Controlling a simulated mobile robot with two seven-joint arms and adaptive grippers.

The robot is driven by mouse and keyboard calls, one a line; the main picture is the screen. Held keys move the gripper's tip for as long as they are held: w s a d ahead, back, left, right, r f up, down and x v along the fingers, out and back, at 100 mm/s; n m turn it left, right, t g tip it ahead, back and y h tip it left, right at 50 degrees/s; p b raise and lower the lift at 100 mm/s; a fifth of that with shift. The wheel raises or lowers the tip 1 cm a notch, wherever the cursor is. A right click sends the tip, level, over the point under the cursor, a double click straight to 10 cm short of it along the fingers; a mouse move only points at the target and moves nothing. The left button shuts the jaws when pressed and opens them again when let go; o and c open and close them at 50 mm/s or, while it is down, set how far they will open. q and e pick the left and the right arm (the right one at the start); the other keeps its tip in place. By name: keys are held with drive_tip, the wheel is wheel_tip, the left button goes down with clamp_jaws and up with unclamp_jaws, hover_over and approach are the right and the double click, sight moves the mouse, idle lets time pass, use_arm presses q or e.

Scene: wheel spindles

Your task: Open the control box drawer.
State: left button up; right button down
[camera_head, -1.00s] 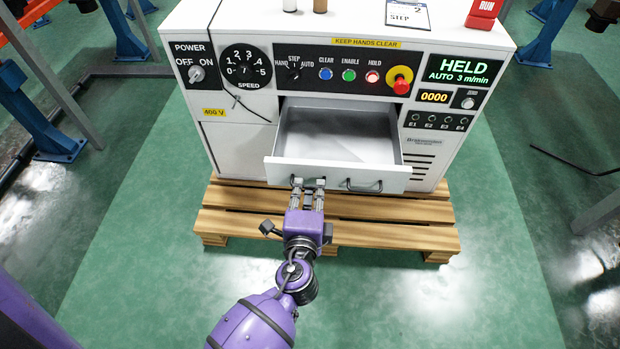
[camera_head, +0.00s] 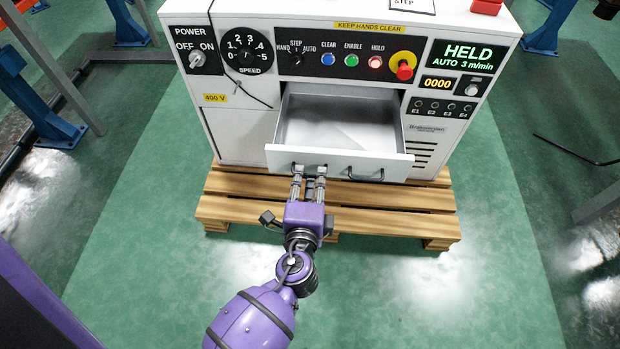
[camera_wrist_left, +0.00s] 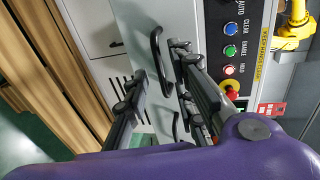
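The white control box (camera_head: 237,142) stands on a pallet. Its drawer (camera_head: 350,125) is pulled out, and its empty light inside shows in the head view. The drawer front has two black handles. The right one (camera_head: 366,176) is free; the left one is mostly hidden behind my left gripper (camera_head: 309,170). In the left wrist view this left handle (camera_wrist_left: 156,48) shows between the spread fingers of my left gripper (camera_wrist_left: 159,70), with gaps visible. I cannot tell whether a finger touches it. My right gripper is out of view.
The wooden pallet (camera_head: 390,220) sticks out below the drawer. A panel with knobs, lit buttons and a red emergency stop (camera_head: 403,68) is above it. A black cable (camera_head: 245,95) hangs at the left. The green floor in front is clear.

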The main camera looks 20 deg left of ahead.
use_arm(q)
drive_tip(key=v, duration=1.1)
drive_tip(key=shift+s, duration=0.15)
